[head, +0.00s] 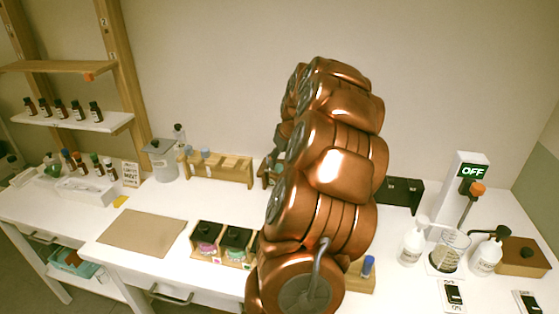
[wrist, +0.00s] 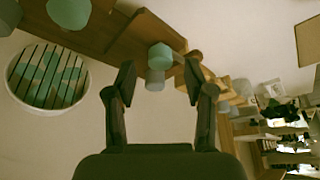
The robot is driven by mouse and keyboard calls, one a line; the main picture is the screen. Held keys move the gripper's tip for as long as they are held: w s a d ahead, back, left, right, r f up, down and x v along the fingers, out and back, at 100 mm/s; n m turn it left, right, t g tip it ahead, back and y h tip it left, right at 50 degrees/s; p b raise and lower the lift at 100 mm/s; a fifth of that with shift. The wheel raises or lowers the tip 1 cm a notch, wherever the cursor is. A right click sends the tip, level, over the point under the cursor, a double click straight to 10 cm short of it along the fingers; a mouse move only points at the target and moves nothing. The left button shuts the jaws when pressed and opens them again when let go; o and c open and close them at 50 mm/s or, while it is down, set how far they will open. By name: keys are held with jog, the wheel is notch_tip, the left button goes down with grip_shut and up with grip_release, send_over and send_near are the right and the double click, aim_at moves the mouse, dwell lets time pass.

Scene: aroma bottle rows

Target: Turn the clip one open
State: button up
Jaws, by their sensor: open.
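I cannot make out a clip with certainty in either view. A white unit (head: 462,186) at the right back of the table shows a green "OFF" display. An orange knob (head: 477,188) on a dark stem is in front of it. In the wrist view my gripper (wrist: 158,72) is open, its two dark fingers apart. A small vial with a teal cap (wrist: 160,56) shows between the fingertips, beside a brown wooden rack (wrist: 125,33). I cannot tell whether they touch it. In the head view my copper arm hides my gripper.
A beaker (head: 449,252) and white pump bottles (head: 413,242) stand at the right. A wooden block rack (head: 222,168) stands at the back. Small open boxes (head: 221,243) sit left of my arm. A bare tan mat (head: 142,231) lies at left. A round slatted drain-like thing (wrist: 47,75) shows at left.

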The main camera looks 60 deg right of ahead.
jog(key=shift+x, duration=1)
grip_shut()
